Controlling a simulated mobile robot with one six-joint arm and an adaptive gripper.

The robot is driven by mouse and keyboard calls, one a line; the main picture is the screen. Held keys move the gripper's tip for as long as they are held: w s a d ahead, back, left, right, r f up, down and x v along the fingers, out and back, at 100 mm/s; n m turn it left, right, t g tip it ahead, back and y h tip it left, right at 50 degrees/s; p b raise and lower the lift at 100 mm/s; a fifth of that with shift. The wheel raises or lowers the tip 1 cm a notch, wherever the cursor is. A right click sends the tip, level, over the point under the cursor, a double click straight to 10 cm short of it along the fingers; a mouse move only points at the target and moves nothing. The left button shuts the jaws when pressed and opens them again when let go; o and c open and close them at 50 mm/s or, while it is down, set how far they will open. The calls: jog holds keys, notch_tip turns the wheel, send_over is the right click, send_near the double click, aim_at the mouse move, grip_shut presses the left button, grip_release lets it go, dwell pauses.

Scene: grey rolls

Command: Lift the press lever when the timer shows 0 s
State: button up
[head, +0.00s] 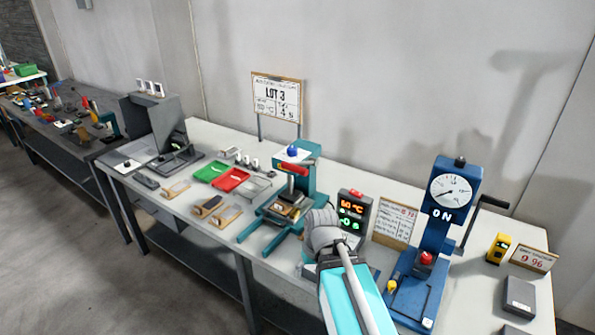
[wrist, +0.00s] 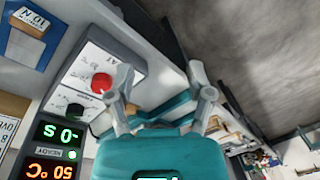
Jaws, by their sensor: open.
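The teal press (head: 309,180) stands near the middle of the bench, with a red lever handle (head: 292,169) across its front. The timer display (head: 352,212) shows orange 50 °C above green digits. In the wrist view the display (wrist: 58,152) is upside down; its green line reads 0 s, possibly with a dash beside it, and a green lamp is lit. My gripper (wrist: 161,72) is open with nothing between its fingers. A white panel with a red button (wrist: 102,83) lies beside the left finger. In the head view my wrist hides the gripper; its distance from the lever cannot be told.
A blue force stand (head: 437,235) with a dial stands right of my arm. Green (head: 211,171) and red (head: 231,181) trays lie left of the press. A grey machine (head: 155,125) stands farther left. A LOT 3 sign (head: 278,97) stands behind the press.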

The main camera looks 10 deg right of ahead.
jog(key=w+r+n+t+y, duration=0.2)
jog(key=w+r+n+y, duration=0.1)
jog(key=w+y, duration=0.15)
jog(key=n+t+y, duration=0.4)
jog(key=t+y, duration=0.3)
jog(key=t, duration=0.3)
send_near(298, 170)
jog(key=w+v, duration=0.1)
jog(key=v, duration=0.2)
jog(key=shift+s+d+f, duration=0.35)
jog(key=shift+w+a, duration=0.1)
jog(key=shift+a, duration=0.05)
jog(key=shift+x, duration=6.8)
jog(key=shift+w, duration=0.15)
grip_shut()
